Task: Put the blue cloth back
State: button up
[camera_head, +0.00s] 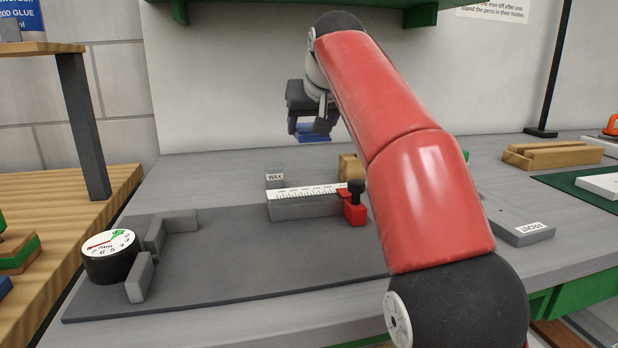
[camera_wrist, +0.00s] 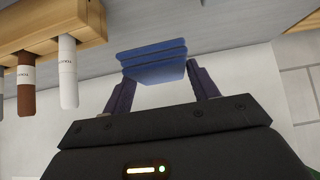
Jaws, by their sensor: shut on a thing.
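The blue cloth (camera_head: 313,138) is a small folded pad. My gripper (camera_head: 310,126) is shut on it and holds it in the air above the back of the grey bench, near the wall. In the wrist view the blue cloth (camera_wrist: 152,62) lies between the two dark fingers of my gripper (camera_wrist: 157,82). Part of the cloth is hidden by the fingers in the head view. I cannot tell which marked place belongs to the cloth.
A block labelled WAX (camera_head: 275,178) and a white ruler block with a red stop (camera_head: 354,212) stand below. A round dial (camera_head: 108,255) sits on the dark mat (camera_head: 240,270). A wooden holder (camera_wrist: 40,32) with pens shows in the wrist view. A green shelf (camera_head: 250,14) hangs above.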

aim_at(308, 178)
notch_tip(308, 178, down, 9)
jog(key=shift+f+b, duration=0.1)
jog(key=shift+b, duration=1.15)
jog(key=o, duration=1)
jog(key=shift+f, duration=0.1)
jog(key=shift+c, duration=0.2)
jog(key=shift+f+b, duration=0.15)
jog(key=shift+b, duration=0.15)
jog(key=v, duration=0.8)
jog(key=shift+f, duration=0.1)
jog(key=shift+d, duration=0.1)
